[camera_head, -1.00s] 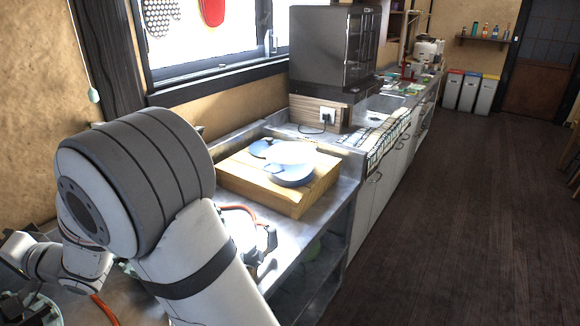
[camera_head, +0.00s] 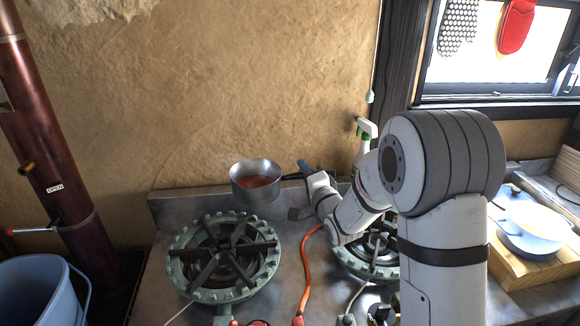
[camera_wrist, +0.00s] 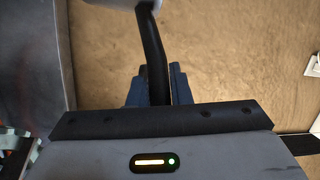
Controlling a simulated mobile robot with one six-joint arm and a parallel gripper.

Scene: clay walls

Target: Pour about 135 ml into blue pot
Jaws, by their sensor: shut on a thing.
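A grey metal saucepan (camera_head: 256,186) with reddish liquid (camera_head: 256,182) in it is near the clay wall, behind the left burner, and looks upright. I cannot tell whether it touches the counter. My gripper (camera_head: 305,172) is shut on its dark handle, to the right of the pan. In the wrist view the black handle (camera_wrist: 153,50) runs up between the blue fingers of my gripper (camera_wrist: 157,86), and only a bit of the pan's edge shows at the top. The light blue pot (camera_head: 532,238) stands on a wooden block (camera_head: 505,270) at the right, far from the saucepan; its inside is not clear.
A green-rimmed burner (camera_head: 225,255) stands in front of the saucepan. A second burner (camera_head: 368,250) is partly behind my arm. An orange hose (camera_head: 307,270) runs between them. A spray bottle (camera_head: 364,140) stands by the wall. A bucket (camera_head: 40,290) and red pipe (camera_head: 45,130) are at the left.

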